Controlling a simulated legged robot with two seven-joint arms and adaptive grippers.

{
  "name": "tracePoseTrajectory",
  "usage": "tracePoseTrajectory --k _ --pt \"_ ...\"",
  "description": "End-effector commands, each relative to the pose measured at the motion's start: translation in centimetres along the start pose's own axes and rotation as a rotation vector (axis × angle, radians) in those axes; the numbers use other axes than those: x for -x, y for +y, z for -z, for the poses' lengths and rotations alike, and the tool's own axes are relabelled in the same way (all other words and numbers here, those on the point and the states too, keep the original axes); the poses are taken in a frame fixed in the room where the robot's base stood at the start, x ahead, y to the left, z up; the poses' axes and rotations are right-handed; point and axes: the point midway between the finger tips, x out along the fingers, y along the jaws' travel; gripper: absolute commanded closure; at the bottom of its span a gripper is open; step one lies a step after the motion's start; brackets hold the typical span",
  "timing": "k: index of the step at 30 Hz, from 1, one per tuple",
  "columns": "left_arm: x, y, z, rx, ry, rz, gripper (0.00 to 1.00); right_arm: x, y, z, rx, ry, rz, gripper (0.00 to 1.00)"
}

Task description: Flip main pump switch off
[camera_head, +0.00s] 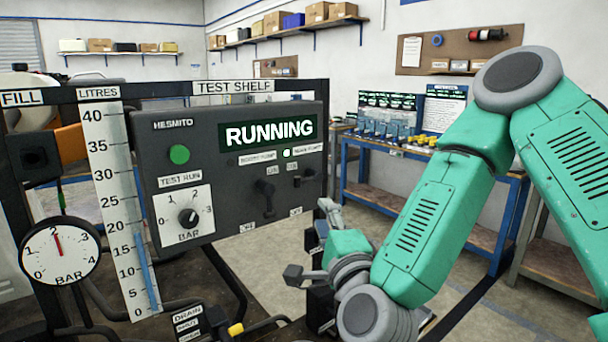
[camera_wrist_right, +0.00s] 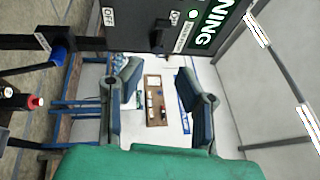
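The dark control panel (camera_head: 225,185) faces me in the head view, its display (camera_head: 268,133) reading RUNNING. The main pump switch (camera_head: 304,177) is at the panel's right side, under a lit indicator (camera_head: 286,153). Its lever appears at the ON end; it also shows in the wrist view (camera_wrist_right: 157,38), nearer the ON label than OFF. The booster pump switch (camera_head: 266,197) is to its left, lever pointing down. My right gripper (camera_head: 310,242) is open and empty, below and right of the panel, apart from the switch. Its two fingers also show spread in the wrist view (camera_wrist_right: 158,85). My left gripper is out of view.
A pressure gauge (camera_head: 60,250) and a litre scale (camera_head: 124,215) stand left of the panel. A yellow-tipped drain handle (camera_head: 236,329) and black hoses are below. A blue workbench (camera_head: 470,215) stands behind my right arm. Open floor lies between panel and bench.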

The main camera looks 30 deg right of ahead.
Motion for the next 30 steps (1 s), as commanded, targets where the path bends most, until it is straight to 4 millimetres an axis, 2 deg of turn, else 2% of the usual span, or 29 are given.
tracePoseTrajectory --k 5,18,24,30 --pt "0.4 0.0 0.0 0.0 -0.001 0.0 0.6 -2.1 -0.1 0.1 -0.004 0.005 0.004 0.7" --pt "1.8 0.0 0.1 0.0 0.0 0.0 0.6 -11.0 -0.2 0.1 0.001 0.003 0.005 0.7" --pt "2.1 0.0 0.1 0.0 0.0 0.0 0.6 -13.1 -0.1 0.0 0.001 0.001 0.003 0.7" --pt "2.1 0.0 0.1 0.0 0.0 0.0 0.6 -13.6 0.0 0.0 0.001 0.0 0.001 0.7"
